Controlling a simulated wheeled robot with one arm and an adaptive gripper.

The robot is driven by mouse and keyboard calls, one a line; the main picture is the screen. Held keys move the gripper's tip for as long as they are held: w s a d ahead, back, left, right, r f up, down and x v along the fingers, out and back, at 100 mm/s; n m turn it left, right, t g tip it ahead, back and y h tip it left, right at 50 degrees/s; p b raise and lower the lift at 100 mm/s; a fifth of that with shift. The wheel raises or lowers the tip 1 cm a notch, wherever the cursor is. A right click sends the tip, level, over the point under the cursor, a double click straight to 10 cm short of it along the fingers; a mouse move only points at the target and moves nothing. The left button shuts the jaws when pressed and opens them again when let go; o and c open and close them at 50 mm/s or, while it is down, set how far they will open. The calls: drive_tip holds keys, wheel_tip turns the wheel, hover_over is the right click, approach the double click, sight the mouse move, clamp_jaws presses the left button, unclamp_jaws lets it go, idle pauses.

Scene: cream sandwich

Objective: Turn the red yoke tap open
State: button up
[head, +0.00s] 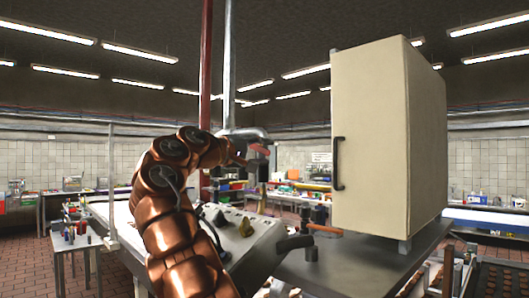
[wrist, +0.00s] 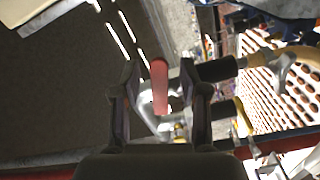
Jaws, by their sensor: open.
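The red yoke tap handle (wrist: 159,86) shows in the wrist view as a flat red bar, upright in the picture, between the two dark fingers of my gripper (wrist: 162,88). The gripper is open, with a gap in the picture on each side of the bar; I cannot tell its depth between the fingers. In the head view a small red part (head: 259,149) shows beside the end of my arm, just below the bent grey pipe. My gripper (head: 241,160) is small and partly hard to make out there. The tap's body is mostly hidden.
A large cream cabinet (head: 372,140) with a black handle stands to the right on a dark metal table (head: 350,262). A grey console (head: 240,236) with knobs is below my arm. A red vertical pipe (head: 206,70) and a grey pipe (head: 228,70) rise behind the arm.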

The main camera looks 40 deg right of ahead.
drive_tip(key=shift+d, duration=0.55)
clamp_jaws()
